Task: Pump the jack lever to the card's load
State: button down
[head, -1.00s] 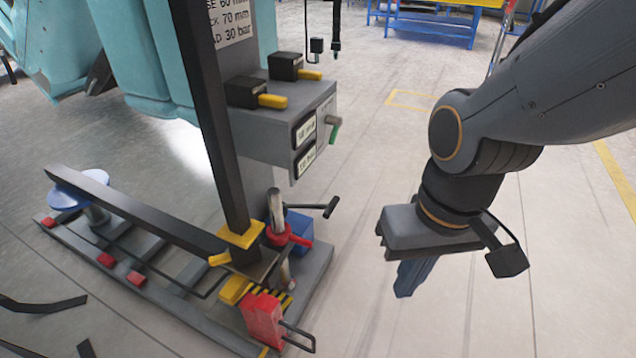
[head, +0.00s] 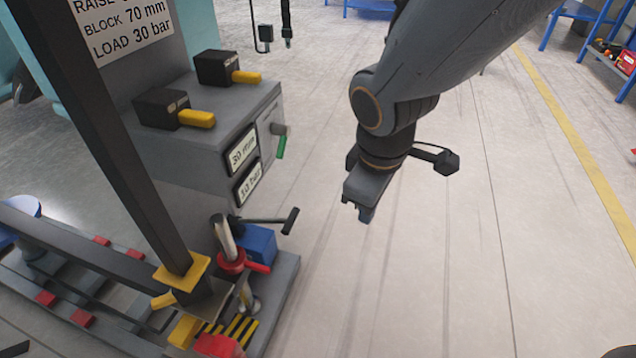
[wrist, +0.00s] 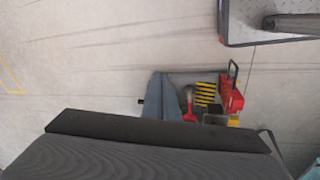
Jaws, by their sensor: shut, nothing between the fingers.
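The load card (head: 125,25) is a white sign at top left in the head view; it reads BLOCK 70 mm and LOAD 30 bar, with its RAISE line cut off. The jack lever (head: 268,220) is a black bar with a cross grip, sticking out to the right above a blue box (head: 258,246). Two readouts sit on the grey cabinet; the upper (head: 243,152) seems to show 30 mm, and the lower (head: 248,183) shows bar, its number hard to read. My gripper (head: 364,213) is shut and empty, right of the lever and apart from it.
A grey cabinet (head: 195,165) carries two yellow-handled switches and a green-handled valve (head: 281,146). A dark post stands in a yellow collar (head: 182,280). A red-handled part (head: 232,262) and a red block (head: 218,346) sit on the base.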

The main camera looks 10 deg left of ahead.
jog(key=w+a+f+n+t+y, duration=0.1)
jog(key=w+a+f+n, duration=0.2)
jog(key=w+n, duration=0.5)
jog(key=w+a+f+n+t+y, duration=0.1)
jog(key=w+a+f+n, duration=0.2)
jog(key=w+n, duration=0.5)
jog(key=s+a+f+n+g+y+b, duration=0.1)
jog(key=a+f+n+g+y+b, duration=0.2)
jog(key=f+n, duration=0.85)
jog(key=s+a+f+n+g+b, duration=0.1)
jog(key=a+f+n+b, duration=0.4)
jog(key=f+n, duration=0.65)
jog(key=shift+a+r+p, duration=0.5)
jog(key=shift+a+r, duration=0.3)
jog(key=shift+r, duration=0.2)
jog(key=shift+a+r+p, duration=0.45)
jog(key=shift+a+r, duration=0.35)
jog(key=shift+r, duration=0.2)
jog(key=shift+r, duration=0.1)
